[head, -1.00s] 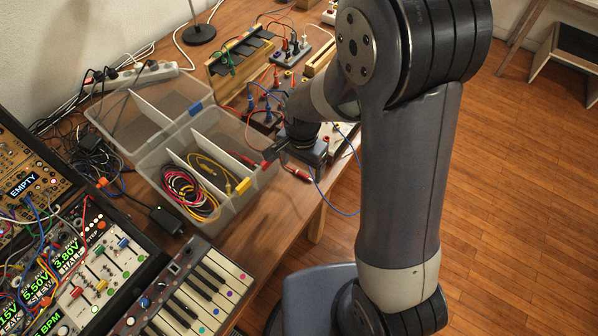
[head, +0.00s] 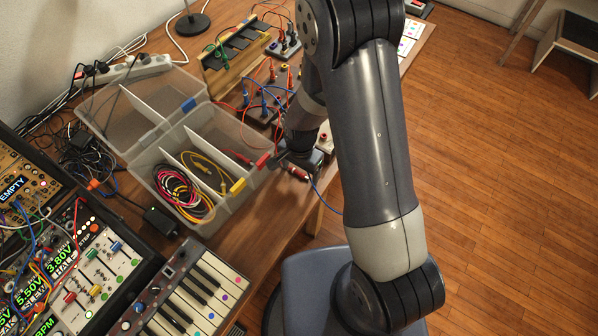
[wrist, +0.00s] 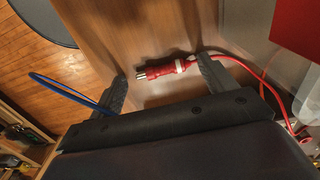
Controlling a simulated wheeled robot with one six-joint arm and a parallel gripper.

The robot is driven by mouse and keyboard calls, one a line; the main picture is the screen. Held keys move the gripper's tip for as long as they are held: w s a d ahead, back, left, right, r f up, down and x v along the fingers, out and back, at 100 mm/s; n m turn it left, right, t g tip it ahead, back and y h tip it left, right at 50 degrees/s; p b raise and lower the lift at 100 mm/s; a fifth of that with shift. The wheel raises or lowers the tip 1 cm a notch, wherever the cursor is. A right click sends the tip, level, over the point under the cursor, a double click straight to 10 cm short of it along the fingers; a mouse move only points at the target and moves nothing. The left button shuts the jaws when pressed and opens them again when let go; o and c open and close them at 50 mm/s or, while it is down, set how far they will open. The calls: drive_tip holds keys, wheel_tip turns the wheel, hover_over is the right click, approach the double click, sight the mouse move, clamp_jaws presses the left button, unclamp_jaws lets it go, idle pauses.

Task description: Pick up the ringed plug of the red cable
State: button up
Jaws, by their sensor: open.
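The red plug (wrist: 165,69) with a white ring lies on the wooden table in the wrist view. Its metal tip points left and its red cable (wrist: 250,70) runs off to the right. My gripper (wrist: 163,75) is open, with one finger left of the metal tip and the other by the cable end; the plug is not gripped. How far the fingers are above the table is hard to tell. In the head view my gripper (head: 286,163) is beside the clear bin, and the red plug (head: 299,173) shows partly beside it.
The clear compartment bin (head: 222,212) holds coiled cables and has a red tab (wrist: 298,28) close to the right finger. A blue cable (wrist: 68,92) passes by the left finger. Patch blocks with plugs stand behind my gripper. A small keyboard (head: 190,295) sits at the front.

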drive_tip(key=shift+c, duration=0.2)
drive_tip(key=c, duration=1)
